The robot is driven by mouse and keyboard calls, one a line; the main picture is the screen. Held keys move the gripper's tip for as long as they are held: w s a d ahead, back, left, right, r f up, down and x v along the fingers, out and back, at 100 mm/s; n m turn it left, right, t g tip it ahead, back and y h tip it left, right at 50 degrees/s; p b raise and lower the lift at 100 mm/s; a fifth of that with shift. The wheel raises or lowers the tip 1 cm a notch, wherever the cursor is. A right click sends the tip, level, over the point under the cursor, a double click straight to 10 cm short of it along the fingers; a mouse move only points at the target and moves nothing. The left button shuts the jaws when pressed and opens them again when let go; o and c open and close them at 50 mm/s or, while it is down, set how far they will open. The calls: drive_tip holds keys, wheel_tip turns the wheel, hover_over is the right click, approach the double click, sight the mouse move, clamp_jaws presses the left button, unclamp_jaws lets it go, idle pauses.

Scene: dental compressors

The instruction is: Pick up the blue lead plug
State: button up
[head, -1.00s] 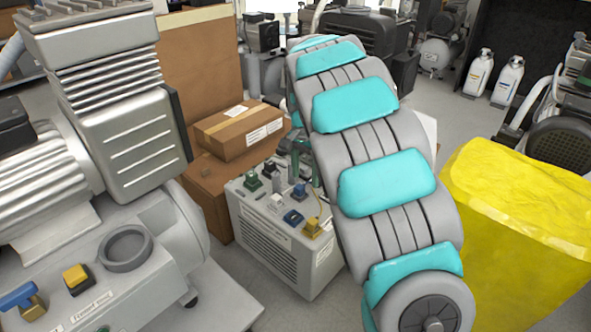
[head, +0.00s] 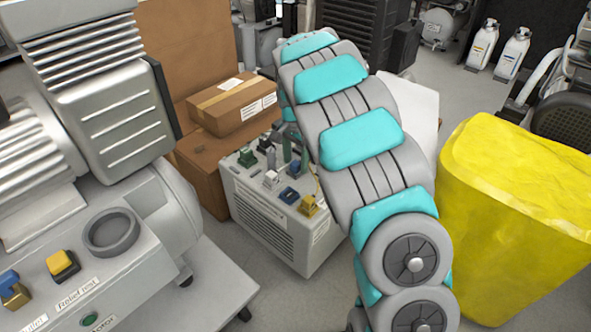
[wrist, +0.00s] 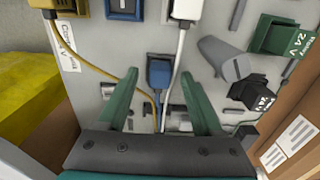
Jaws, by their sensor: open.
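The blue lead plug (wrist: 158,72) shows in the wrist view on the pale top of the grey box, with a thin lead running down from it. My gripper (wrist: 159,76) is open, with one green finger to the left of the plug and one to the right. The fingers look apart from the plug; I cannot tell how far above it they are. A blue socket (wrist: 125,9) sits at the top of that view and also shows in the head view (head: 289,195).
The grey box (head: 262,222) also bears a yellow plug (wrist: 72,6), a white plug (wrist: 184,10), a green plug (wrist: 275,34) and a black plug (wrist: 254,92).

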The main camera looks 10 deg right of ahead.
clamp_jaws()
idle(0.5)
